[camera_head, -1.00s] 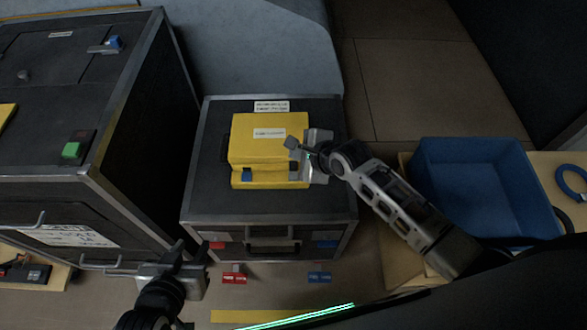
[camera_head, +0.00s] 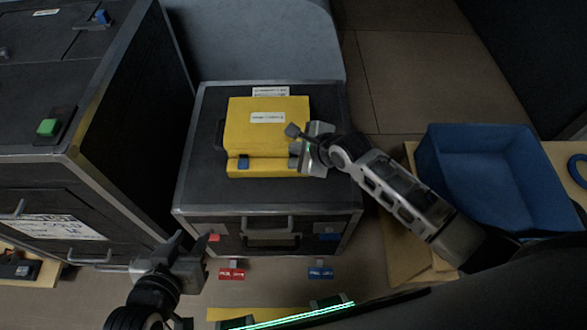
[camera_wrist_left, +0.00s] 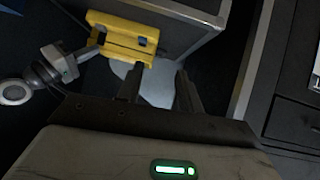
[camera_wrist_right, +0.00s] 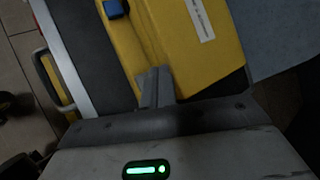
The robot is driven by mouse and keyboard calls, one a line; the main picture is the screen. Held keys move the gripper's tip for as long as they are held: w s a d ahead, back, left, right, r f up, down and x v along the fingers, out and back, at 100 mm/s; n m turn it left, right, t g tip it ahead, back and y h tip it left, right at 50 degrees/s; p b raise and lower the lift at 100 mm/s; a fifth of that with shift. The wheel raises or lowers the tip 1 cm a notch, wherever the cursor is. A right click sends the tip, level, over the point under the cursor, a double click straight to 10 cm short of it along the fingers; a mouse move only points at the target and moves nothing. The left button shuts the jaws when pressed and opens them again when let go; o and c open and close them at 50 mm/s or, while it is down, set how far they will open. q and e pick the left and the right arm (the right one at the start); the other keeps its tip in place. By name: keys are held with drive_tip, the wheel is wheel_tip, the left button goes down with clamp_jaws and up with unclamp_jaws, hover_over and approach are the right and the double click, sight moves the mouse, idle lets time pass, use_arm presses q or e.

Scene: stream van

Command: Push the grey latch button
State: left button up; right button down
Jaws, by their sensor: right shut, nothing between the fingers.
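A yellow case (camera_head: 268,135) with a white label lies on top of a dark, metal-edged box (camera_head: 200,185). A blue latch button (camera_head: 243,163) shows on the left of its front strip, and also in the right wrist view (camera_wrist_right: 115,8). I cannot make out a grey latch button; the right end of the strip is partly covered by my right gripper (camera_head: 296,150). That gripper is shut and empty, its joined fingers (camera_wrist_right: 155,88) against or just over the yellow case. My left gripper (camera_head: 190,250) is open and empty, low in front of the box's left corner.
A large dark cabinet (camera_head: 150,120) with a green button (camera_head: 48,127) stands at the left. A blue bin (camera_head: 490,190) stands at the right, under my right arm's side. Red (camera_head: 231,274) and blue (camera_head: 320,272) tags show below the box front.

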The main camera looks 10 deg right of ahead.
sight(292, 160)
drive_tip(key=shift+f, duration=0.8)
drive_tip(key=shift+f+b, duration=0.4)
drive_tip(key=shift+f, duration=0.3)
drive_tip(key=shift+f, duration=0.1)
idle(0.8)
drive_tip(key=shift+f, duration=0.35)
drive_tip(key=shift+f, duration=0.7)
idle(0.9)
drive_tip(key=shift+s, duration=0.1)
drive_tip(key=shift+r+p, duration=1.05)
drive_tip(key=shift+r, duration=0.1)
